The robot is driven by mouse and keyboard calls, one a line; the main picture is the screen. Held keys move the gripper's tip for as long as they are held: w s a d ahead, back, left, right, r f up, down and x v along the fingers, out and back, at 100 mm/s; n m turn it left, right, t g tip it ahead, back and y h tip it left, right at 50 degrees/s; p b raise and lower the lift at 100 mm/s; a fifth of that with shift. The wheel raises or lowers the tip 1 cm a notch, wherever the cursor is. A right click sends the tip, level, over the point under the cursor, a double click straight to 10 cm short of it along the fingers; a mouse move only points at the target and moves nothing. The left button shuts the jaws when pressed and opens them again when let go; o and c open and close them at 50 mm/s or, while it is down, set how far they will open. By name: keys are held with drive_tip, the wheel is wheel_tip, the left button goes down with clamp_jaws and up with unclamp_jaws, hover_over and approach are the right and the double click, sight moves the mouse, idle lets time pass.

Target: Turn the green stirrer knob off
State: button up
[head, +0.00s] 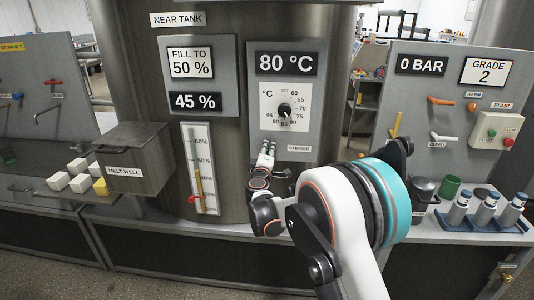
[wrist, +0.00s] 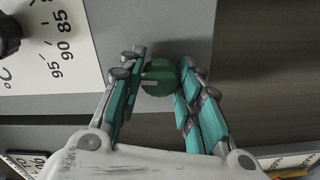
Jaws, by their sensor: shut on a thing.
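The green stirrer knob (wrist: 159,78) sits on the grey panel between my gripper's two teal-padded fingers in the wrist view. A short pale mark shows on its face. My gripper (wrist: 162,66) is shut on the knob, with one finger on each side. In the head view my gripper (head: 267,157) reaches the lower part of the 80 °C panel, just left of the STIRRER label (head: 299,148). The knob is hidden behind the gripper there.
The black temperature dial (head: 284,110) is just above my gripper; it also shows in the wrist view (wrist: 8,35). A level gauge (head: 201,170) is to the left. A melt well box (head: 133,157) stands further left. Bottles (head: 485,210) stand on the right counter.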

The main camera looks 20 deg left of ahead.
drive_tip(key=shift+n, duration=0.5)
drive_tip(key=o, duration=1.1)
drive_tip(key=v, duration=1.2)
drive_tip(key=shift+a+f, duration=0.1)
